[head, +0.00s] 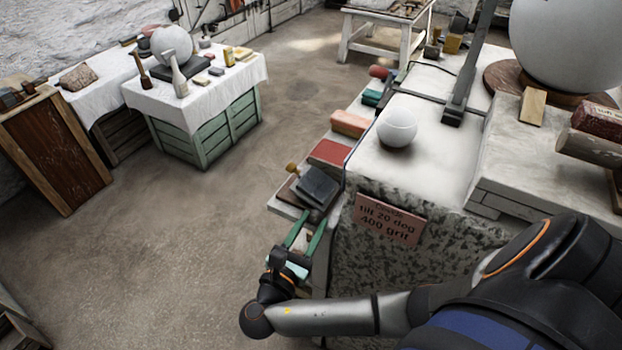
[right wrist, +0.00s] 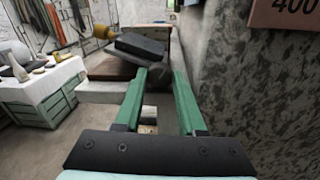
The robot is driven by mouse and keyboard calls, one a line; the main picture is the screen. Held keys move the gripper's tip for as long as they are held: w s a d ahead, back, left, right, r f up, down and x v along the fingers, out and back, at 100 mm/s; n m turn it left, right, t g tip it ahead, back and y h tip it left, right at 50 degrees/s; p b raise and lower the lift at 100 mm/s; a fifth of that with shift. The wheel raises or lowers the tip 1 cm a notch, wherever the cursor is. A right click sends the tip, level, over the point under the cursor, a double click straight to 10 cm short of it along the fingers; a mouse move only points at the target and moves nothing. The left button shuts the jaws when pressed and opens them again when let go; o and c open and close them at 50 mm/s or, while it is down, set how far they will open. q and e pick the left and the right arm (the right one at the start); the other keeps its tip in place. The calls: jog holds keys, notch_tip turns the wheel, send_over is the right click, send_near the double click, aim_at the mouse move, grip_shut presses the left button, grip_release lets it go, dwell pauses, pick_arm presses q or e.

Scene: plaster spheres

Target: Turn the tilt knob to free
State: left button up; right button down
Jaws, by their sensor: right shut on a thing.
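My right gripper (head: 313,216) has two green fingers and reaches in beside the front left corner of the stone-sided bench. In the right wrist view its fingers (right wrist: 160,76) stand on either side of a dark grey rounded piece, the tilt knob (right wrist: 158,82), and are shut on it. The knob is mostly hidden by the fingers and the dark block above, so its setting cannot be read. In the head view the knob is hidden. A pinkish sign (head: 390,219) on the bench front reads "tilt 20 deg 400 grit". My left gripper is not in view.
Dark blocks (head: 316,188) lie on a shelf just beyond the fingers; they also show in the right wrist view (right wrist: 138,46). The rough bench front (head: 350,262) is close on the right. A small white sphere (head: 397,127) sits on the bench. The floor at left is clear.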

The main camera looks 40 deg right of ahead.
jog(key=n, duration=0.4)
jog(key=shift+r, duration=0.1)
dwell(0.3)
jog(key=c, duration=0.5)
grip_release()
